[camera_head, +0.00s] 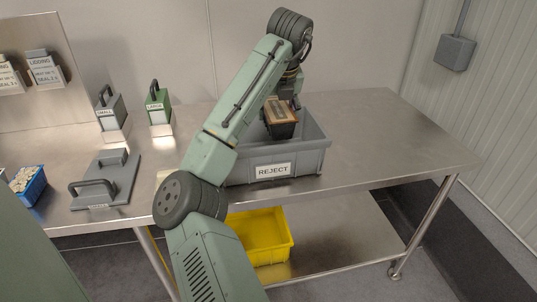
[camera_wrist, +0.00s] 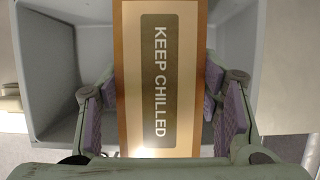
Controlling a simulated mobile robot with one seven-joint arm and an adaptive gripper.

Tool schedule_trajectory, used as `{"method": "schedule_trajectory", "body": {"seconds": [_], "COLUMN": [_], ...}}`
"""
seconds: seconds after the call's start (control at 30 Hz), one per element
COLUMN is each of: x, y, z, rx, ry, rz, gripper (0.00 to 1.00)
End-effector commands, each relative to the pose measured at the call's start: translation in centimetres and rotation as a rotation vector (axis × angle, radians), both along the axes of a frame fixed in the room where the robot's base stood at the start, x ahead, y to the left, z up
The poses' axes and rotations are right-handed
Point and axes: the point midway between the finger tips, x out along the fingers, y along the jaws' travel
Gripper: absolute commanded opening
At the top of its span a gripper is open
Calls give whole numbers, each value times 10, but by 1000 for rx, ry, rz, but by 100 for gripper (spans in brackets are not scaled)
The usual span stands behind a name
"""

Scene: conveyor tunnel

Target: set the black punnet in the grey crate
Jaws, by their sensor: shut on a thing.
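The black punnet (camera_head: 282,131) has a brown-edged lid; in the wrist view the lid (camera_wrist: 160,25) reads KEEP CHILLED. My gripper (camera_head: 284,103) is shut on the punnet, with its purple-padded fingers on either side in the wrist view (camera_wrist: 163,110). The grey crate (camera_head: 309,160), labelled REJECT, stands on the steel table. The punnet is over the crate's opening, and the crate's walls (camera_wrist: 40,75) show around it in the wrist view. I cannot tell whether the punnet touches the crate's floor. My arm hides the crate's left part.
A grey plate with handles (camera_head: 112,180), a small blue bin (camera_head: 36,187) and two handled blocks, SMALL (camera_head: 110,112) and LARGE (camera_head: 158,106), stand to the left. A yellow crate (camera_head: 262,233) is on the lower shelf. The table's right side (camera_head: 400,140) is clear.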

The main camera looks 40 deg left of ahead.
Motion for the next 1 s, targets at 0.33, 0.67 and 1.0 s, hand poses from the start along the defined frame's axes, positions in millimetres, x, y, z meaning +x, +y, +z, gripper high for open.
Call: {"method": "schedule_trajectory", "body": {"seconds": [0.33, 0.67, 1.0], "x": [-1, -1, 0], "y": [1, 0, 0], "z": [-53, -86, -103], "rx": [-1, -2, 1], "ry": [0, 1, -1], "rz": [2, 1, 1], "gripper": [8, 8, 8]}}
